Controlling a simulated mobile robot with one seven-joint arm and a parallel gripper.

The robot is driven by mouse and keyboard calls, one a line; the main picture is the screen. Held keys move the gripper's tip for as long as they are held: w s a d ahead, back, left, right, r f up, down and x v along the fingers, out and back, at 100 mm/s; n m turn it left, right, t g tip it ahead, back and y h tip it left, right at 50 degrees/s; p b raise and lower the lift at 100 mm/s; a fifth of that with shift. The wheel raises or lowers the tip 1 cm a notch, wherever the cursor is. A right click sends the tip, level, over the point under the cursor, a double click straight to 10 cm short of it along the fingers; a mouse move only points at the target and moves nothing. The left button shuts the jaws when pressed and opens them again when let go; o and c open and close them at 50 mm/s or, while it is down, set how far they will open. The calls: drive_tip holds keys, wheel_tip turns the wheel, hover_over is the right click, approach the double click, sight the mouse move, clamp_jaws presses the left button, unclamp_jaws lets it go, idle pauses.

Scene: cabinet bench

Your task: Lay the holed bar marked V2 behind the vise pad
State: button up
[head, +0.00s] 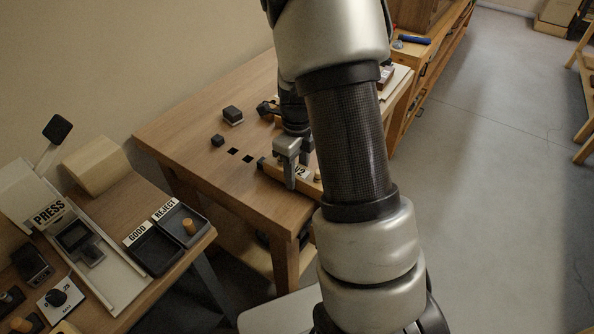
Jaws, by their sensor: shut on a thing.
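The wooden bar marked V2 (299,171) is at the front of the wooden bench, partly hidden behind my gripper and arm. My gripper (288,172) points down and is shut on the bar. Whether the bar touches the bench top is hard to tell. I cannot clearly make out the vise pad. A dark fitting (267,108) shows behind my gripper, and my arm hides the bench to the right.
The bench top (185,125) is clear at the left. A grey-topped block (232,115), a small dark block (217,141) and two dark square recesses (240,156) lie left of my gripper. A lower table holds a press (75,240) and GOOD and REJECT trays (152,252).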

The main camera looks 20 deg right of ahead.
drive_tip(key=shift+f, duration=0.55)
idle(0.9)
drive_tip(key=o, duration=1.5)
drive_tip(key=shift+r+p, duration=3.25)
drive_tip(key=shift+r, duration=0.3)
